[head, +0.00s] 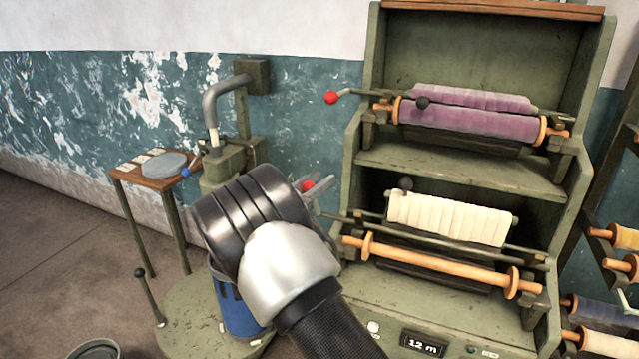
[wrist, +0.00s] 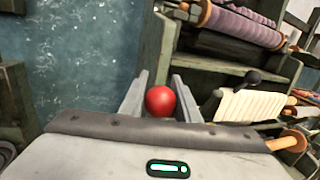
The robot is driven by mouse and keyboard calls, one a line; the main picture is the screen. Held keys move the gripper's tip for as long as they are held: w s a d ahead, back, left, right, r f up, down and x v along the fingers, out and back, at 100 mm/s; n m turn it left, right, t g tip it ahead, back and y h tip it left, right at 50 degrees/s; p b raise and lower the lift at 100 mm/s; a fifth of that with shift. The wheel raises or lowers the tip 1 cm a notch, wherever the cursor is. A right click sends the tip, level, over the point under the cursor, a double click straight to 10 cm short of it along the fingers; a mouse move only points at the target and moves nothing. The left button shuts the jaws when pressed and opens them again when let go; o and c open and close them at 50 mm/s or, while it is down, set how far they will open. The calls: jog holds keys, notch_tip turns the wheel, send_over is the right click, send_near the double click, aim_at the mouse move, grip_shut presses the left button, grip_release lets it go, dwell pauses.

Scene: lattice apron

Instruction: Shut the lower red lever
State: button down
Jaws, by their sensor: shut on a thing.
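The lower red lever shows as a red ball knob (head: 307,186) at the left of the lower shelf in the head view; its rod is mostly hidden by my gripper. My gripper (head: 322,196) is at this knob. In the wrist view the red knob (wrist: 160,101) sits between the two grey fingers of my gripper (wrist: 160,92), which are shut on it. A cream pleated cloth (head: 450,218) hangs on a bar beside it, above a bare wooden roller (head: 450,263).
An upper red-knobbed lever (head: 331,97) sticks out left of a purple fabric roll (head: 470,120). Black knobs (head: 406,183) stand near each roll. The green cabinet's side post (head: 352,160) is close to my gripper. A pump with a grey pipe (head: 222,90) and a blue container (head: 232,300) are at left.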

jog(key=s+a+f+m+t+h+b, duration=0.3)
jog(key=s+f+t+h+b, duration=0.1)
jog(key=s+f+b, duration=0.4)
jog(key=shift+s+f+h+b, duration=0.2)
jog(key=shift+s+h+b, duration=0.1)
jog(key=shift+h+b, duration=0.25)
jog(key=shift+a+f, duration=0.1)
dwell(0.4)
jog(key=c, duration=1.7)
grip_release()
jog(key=o, duration=0.3)
jog(key=shift+s+r, duration=0.2)
jog(key=shift+s, duration=0.05)
jog(key=shift+o, duration=0.2)
jog(key=shift+w, duration=0.1)
jog(key=shift+f, duration=0.1)
